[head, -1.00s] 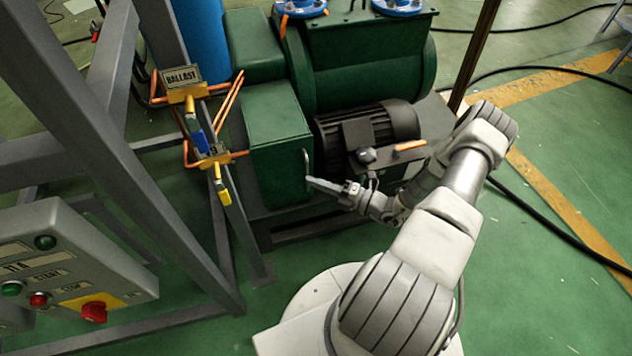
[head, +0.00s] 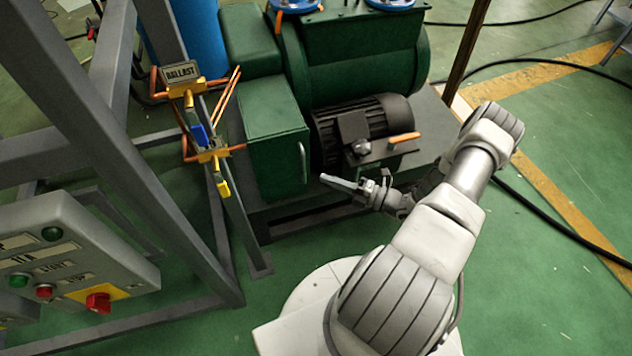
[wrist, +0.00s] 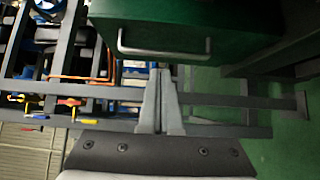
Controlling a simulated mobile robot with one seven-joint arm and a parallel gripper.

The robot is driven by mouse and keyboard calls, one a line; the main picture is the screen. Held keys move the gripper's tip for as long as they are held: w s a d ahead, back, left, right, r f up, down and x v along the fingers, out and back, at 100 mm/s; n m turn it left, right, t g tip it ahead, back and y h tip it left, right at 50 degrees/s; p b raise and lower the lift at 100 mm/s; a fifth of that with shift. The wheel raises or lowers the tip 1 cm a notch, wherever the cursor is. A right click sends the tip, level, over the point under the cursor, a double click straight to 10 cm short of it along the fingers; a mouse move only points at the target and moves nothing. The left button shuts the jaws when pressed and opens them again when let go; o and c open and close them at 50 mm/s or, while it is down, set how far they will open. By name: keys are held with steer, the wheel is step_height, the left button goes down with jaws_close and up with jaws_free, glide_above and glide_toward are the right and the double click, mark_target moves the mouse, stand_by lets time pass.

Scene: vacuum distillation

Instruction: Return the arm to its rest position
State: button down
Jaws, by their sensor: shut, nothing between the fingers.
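My gripper (head: 340,183) is shut and empty in the head view, in front of the green pump's box cover and apart from it. My arm bends from the lower middle up to the right, then back left to the gripper. In the wrist view the two closed fingers (wrist: 161,100) point up the picture, below the green cover (wrist: 195,22) with its metal handle (wrist: 165,50). The handle also shows on the cover's right edge in the head view (head: 304,160); the fingers do not touch it.
A dark motor (head: 362,125) with an orange-tipped lever (head: 403,137) stands just behind my gripper. A grey frame (head: 115,150) with the BALLAST sign (head: 180,72) and valves is at left. A control panel (head: 75,262) is lower left. Open green floor (head: 540,300) lies at right.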

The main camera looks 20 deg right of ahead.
steer(key=d, duration=0.5)
steer(key=a+r+n+g+h, duration=0.1)
steer(key=a+r+n+g, duration=0.35)
steer(key=r+n, duration=0.4)
steer(key=s+a+r+n+g+h, duration=0.1)
steer(key=a+r+n+g, duration=0.3)
steer(key=r+n, duration=0.45)
steer(key=a+r+n+g+h, duration=0.1)
steer(key=a+r+n+g, duration=0.2)
steer(key=r+n+g, duration=0.45)
steer(key=s+a+r+n+t+h, duration=0.3)
steer(key=s+r+n+t+h, duration=0.15)
steer(key=s+r+n, duration=0.45)
steer(key=s+a+r+n+t+h, duration=0.35)
steer(key=s+r+n+h, duration=0.2)
steer(key=r+n, duration=0.55)
step_height(320, 180, up, 21)
steer(key=s+n+y+p, duration=0.1)
steer(key=p, duration=2.1)
steer(key=shift+s, duration=0.15)
